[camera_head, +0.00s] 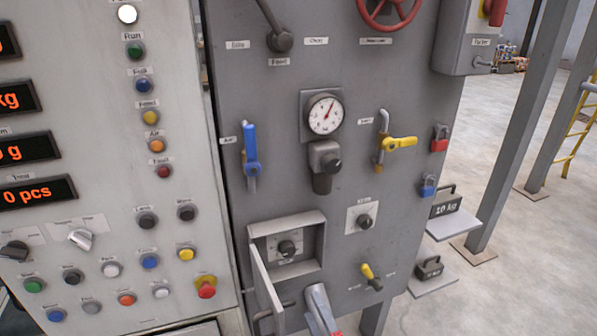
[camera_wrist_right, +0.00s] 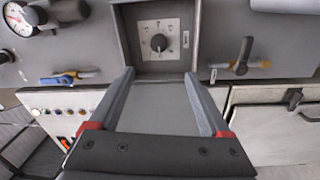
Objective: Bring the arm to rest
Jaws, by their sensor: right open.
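My right gripper (camera_head: 320,298) shows at the bottom edge of the head view, below the open recessed box (camera_head: 313,233). In the right wrist view the right gripper (camera_wrist_right: 160,77) has its two grey fingers spread apart, with nothing held between them. Beyond the fingertips is the box's dark knob on a white dial plate (camera_wrist_right: 158,43); the same knob (camera_head: 287,248) shows in the head view. The box's small door (camera_head: 266,286) hangs open to the left of the gripper. Whether a finger touches the box or door cannot be told. My left gripper is out of view.
The grey panel carries a gauge (camera_head: 325,114), a blue lever (camera_head: 251,150), a yellow valve handle (camera_head: 400,143), a yellow-tipped toggle (camera_head: 370,275) and padlocks (camera_head: 439,139). A white button panel (camera_head: 110,260) stands left. Weights (camera_head: 445,205) sit on plates at right; open floor lies beyond.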

